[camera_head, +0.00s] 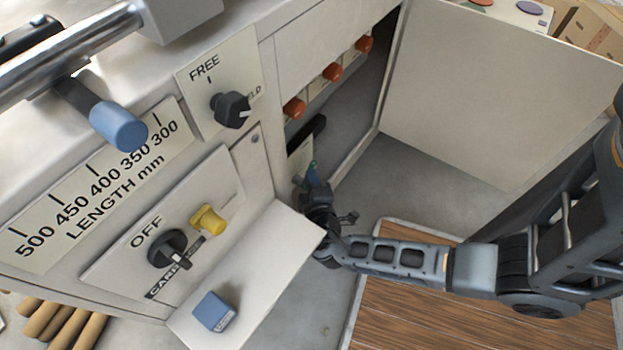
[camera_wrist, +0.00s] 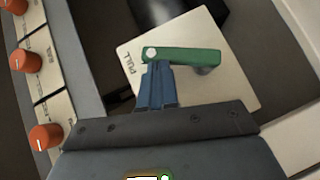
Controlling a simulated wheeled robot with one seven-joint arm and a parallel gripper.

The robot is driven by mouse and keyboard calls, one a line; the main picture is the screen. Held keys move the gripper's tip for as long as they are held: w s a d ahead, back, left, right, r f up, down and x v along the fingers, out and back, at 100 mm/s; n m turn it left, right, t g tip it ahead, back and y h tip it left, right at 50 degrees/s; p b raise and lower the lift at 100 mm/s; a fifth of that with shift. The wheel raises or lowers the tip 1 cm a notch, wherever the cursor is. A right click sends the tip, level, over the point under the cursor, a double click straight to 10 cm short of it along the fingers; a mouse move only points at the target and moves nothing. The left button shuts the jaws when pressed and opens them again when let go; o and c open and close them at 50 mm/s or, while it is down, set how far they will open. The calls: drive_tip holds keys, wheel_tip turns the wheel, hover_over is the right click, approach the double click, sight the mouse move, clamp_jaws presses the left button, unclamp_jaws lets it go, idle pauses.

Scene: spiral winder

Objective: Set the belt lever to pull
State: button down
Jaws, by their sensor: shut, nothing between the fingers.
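The belt lever (camera_wrist: 195,58) is a green bar on a pale plate (camera_wrist: 238,88) in the wrist view. Its light pivot is at the left end, beside the printed word PULL, and its arm points right, away from that word. My gripper (camera_wrist: 157,72) has its blue fingers shut and empty, with the tips at or just below the pivot end. I cannot tell whether they touch the lever. In the head view my gripper (camera_head: 313,172) reaches into the open cabinet and mostly hides the lever and its plate (camera_head: 299,160).
Several orange knobs (camera_head: 333,72) line the cabinet's upper edge. A large open door (camera_head: 490,95) stands to the right. A lower flap with a blue block (camera_head: 214,311) juts out near my wrist. Black FREE knob (camera_head: 231,109) and yellow knob (camera_head: 208,219) are on the front panel.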

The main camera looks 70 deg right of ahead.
drive_tip(key=p+v, duration=0.1)
drive_tip(key=v, duration=0.6)
drive_tip(key=shift+s+a+p, duration=0.25)
drive_tip(key=shift+a+p, duration=0.1)
idle(0.5)
